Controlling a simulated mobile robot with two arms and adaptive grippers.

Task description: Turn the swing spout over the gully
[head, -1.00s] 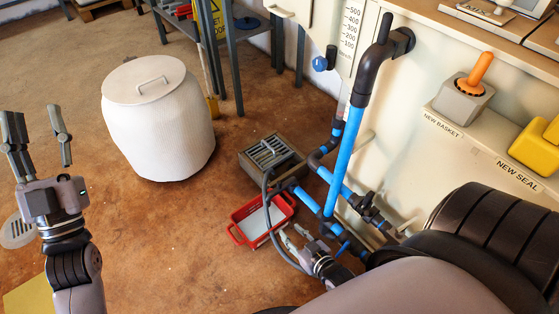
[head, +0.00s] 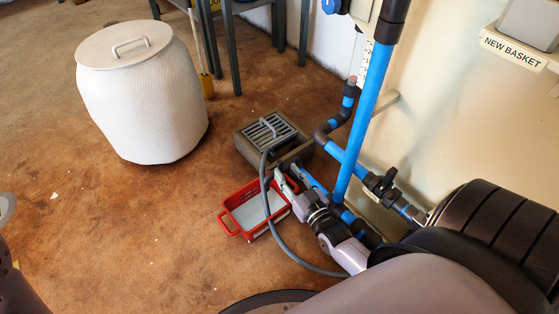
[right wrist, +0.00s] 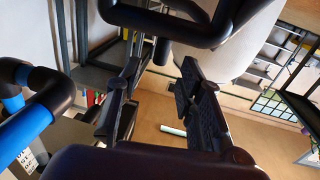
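The gully (head: 246,146) is a grey box with a slotted grate on the floor, left of the pipework. A low blue pipe with a dark end, apparently the swing spout (head: 313,184), reaches from the pipework towards the gap between the gully and a red tray (head: 268,225). My right gripper (head: 286,183) is right beside this pipe, above the tray's right edge; contact is unclear. In the right wrist view its fingers (right wrist: 160,103) are apart with nothing clearly between them, and a dark pipe (right wrist: 165,28) crosses beyond. My left gripper is out of view.
A tall blue standpipe (head: 365,120) and a valve (head: 380,184) stand right of the gripper. A grey hose (head: 283,243) loops from the gully around the tray. A white lidded bin (head: 145,100) stands at left. The floor between is clear.

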